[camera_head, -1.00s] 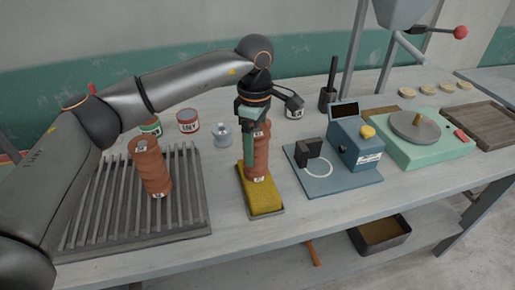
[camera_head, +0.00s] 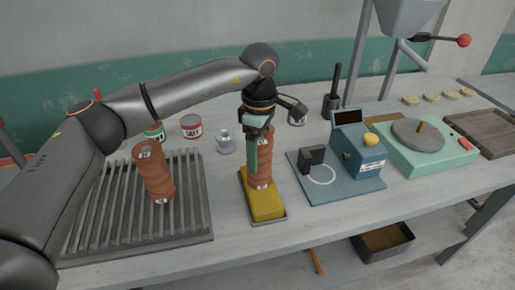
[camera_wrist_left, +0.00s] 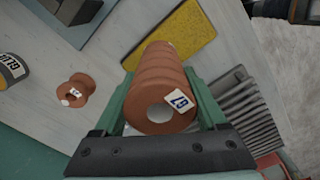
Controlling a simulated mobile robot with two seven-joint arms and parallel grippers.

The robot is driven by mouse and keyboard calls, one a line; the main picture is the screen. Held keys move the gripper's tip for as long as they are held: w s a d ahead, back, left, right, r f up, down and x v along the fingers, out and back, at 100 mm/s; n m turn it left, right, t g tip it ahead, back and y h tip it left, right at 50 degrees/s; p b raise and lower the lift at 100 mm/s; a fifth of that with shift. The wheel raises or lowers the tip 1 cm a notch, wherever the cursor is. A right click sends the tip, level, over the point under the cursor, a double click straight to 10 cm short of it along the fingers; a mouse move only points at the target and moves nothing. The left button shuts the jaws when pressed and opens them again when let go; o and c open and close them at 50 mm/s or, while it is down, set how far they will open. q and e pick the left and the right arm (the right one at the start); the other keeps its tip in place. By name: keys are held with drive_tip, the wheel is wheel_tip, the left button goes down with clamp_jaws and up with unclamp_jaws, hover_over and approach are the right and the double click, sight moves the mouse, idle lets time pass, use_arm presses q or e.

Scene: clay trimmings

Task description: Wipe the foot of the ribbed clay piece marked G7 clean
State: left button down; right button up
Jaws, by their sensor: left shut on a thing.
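My left gripper (camera_head: 257,160) points down and is shut on a ribbed terracotta clay piece (camera_head: 266,165). In the left wrist view the held piece (camera_wrist_left: 152,75) shows a round hole in its near end and a white tag that appears to read G7. The piece stands roughly upright over a yellow sponge (camera_head: 265,207) in a shallow grey tray (camera_head: 271,221). Its foot is at or just above the sponge; I cannot tell if they touch. The sponge (camera_wrist_left: 175,40) also shows in the left wrist view. The underside of the foot is hidden. My right gripper is not in view.
Another ribbed clay piece (camera_head: 154,172) stands on the slatted rack (camera_head: 105,225) at left. A blue device (camera_head: 357,155) and green scale (camera_head: 430,152) stand at right. Bare tabletop lies between rack and tray.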

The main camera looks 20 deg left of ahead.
use_arm(q)
drive_tip(key=shift+s+d+b, duration=0.1)
drive_tip(key=shift+s+d, duration=0.4)
drive_tip(key=shift+s, duration=0.25)
drive_tip(key=shift+s+d+b, duration=0.15)
drive_tip(key=shift+s+d, duration=0.35)
drive_tip(key=shift+s, duration=0.25)
drive_tip(key=shift+s+d+b, duration=0.1)
drive_tip(key=shift+s+d, duration=0.4)
drive_tip(key=shift+s, duration=0.25)
drive_tip(key=shift+w, duration=0.1)
drive_tip(key=shift+w+a, duration=0.7)
drive_tip(key=shift+w, duration=0.3)
drive_tip(key=shift+w+a+p, duration=0.2)
drive_tip(key=shift+w+a, duration=0.55)
drive_tip(key=shift+w, duration=0.35)
drive_tip(key=shift+w+a+p, duration=0.2)
drive_tip(key=shift+w+a, duration=0.55)
drive_tip(key=shift+w, duration=0.35)
drive_tip(key=shift+s+d+b, duration=0.15)
drive_tip(key=shift+s+d, duration=0.6)
drive_tip(key=shift+s, duration=0.35)
drive_tip(key=shift+s+d+b, duration=0.2)
drive_tip(key=shift+s+d, duration=0.5)
drive_tip(key=shift+s, duration=0.4)
drive_tip(key=shift+s+d+b, duration=0.15)
drive_tip(key=shift+s+d, duration=0.6)
drive_tip(key=shift+s, duration=0.35)
